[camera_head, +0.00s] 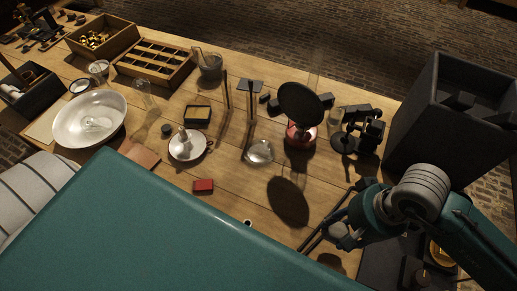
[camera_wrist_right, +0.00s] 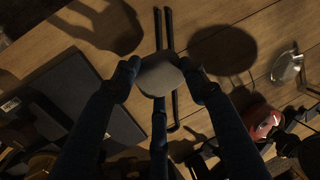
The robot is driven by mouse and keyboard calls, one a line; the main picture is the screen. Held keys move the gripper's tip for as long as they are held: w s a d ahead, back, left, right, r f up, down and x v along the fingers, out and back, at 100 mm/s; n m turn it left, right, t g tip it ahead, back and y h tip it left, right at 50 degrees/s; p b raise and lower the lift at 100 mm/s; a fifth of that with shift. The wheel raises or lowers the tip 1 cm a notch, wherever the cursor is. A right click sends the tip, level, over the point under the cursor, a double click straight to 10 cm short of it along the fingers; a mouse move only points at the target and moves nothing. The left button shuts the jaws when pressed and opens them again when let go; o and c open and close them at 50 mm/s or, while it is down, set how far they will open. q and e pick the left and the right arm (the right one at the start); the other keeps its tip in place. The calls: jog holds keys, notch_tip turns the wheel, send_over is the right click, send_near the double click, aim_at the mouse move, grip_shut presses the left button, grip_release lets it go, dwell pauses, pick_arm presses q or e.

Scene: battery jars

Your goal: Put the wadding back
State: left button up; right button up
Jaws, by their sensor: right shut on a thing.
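My right gripper (camera_head: 345,232) is at the lower right of the table in the head view. The lump shows partly in the head view (camera_head: 339,230) too. It is held over a pair of black rods (camera_wrist_right: 168,30) that look like tongs; whether they touch cannot be told. My left gripper is not in view.
Right of centre stand a black disc (camera_head: 301,103) on a red base and a tall dark box (camera_head: 437,135). A glass dish (camera_head: 259,152), a white saucer (camera_head: 188,147), a large white bowl (camera_head: 66,133) and a divided wooden tray (camera_head: 183,72) are further left.

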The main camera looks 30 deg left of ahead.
jog(key=w+a+r+y+p, duration=0.1)
jog(key=a+r+y+p, duration=0.15)
jog(key=a, duration=0.75)
jog(key=w+a+r+y+p, duration=0.1)
jog(key=a+r+y, duration=0.3)
jog(key=a, duration=0.6)
jog(key=w+a+r+m+t+y+p, duration=0.5)
jog(key=w+a+r+m+t, duration=0.35)
jog(key=w+t, duration=0.35)
jog(key=shift+m+h, duration=0.25)
jog(key=shift+m, duration=0.2)
notch_tip(320, 180, down, 20)
jog(key=b, duration=1.6)
jog(key=shift+s+d+b, duration=0.1)
jog(key=shift+b, duration=0.25)
jog(key=shift+f, duration=0.1)
